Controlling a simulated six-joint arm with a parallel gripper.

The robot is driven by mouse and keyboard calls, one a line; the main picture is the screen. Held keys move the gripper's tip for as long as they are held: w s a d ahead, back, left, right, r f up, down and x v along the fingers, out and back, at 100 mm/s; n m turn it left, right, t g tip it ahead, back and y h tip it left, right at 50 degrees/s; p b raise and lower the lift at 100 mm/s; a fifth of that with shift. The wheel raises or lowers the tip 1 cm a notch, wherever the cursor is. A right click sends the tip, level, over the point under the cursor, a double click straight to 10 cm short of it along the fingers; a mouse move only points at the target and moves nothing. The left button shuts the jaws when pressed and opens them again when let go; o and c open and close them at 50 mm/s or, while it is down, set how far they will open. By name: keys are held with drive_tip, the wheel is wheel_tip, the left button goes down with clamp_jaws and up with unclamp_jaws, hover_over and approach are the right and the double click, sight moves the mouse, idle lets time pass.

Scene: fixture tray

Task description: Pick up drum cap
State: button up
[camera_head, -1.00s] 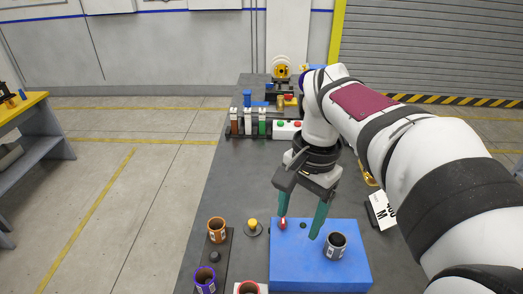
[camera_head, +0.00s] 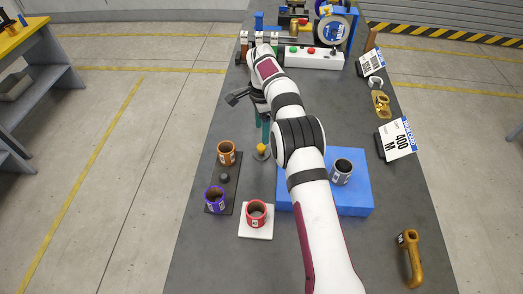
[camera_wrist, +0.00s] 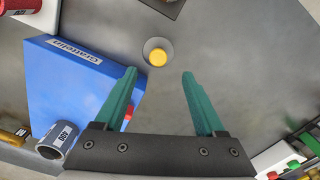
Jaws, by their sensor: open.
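No part is clearly labelled drum cap; a small yellow knob (camera_head: 262,149) on a round grey base stands on the dark table. In the wrist view the yellow knob (camera_wrist: 157,57) lies ahead of my gripper (camera_wrist: 158,73), in line with the gap between the green fingers. The fingers are apart with nothing between them. In the head view my gripper (camera_head: 262,126) is just beyond the knob, partly hidden by my arm. I cannot tell its height above the table.
A blue block (camera_head: 355,202) carries a grey cup (camera_head: 342,171), right of the knob. Orange (camera_head: 226,152) and purple (camera_head: 215,198) cups stand on a dark strip at left. A red cup (camera_head: 256,213) sits on a white plate. A button box (camera_head: 315,57) stands farther back.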

sight(261, 146)
drive_tip(key=f, duration=0.6)
drive_tip(key=shift+s+f, duration=0.2)
drive_tip(key=shift+f, duration=0.05)
clamp_jaws()
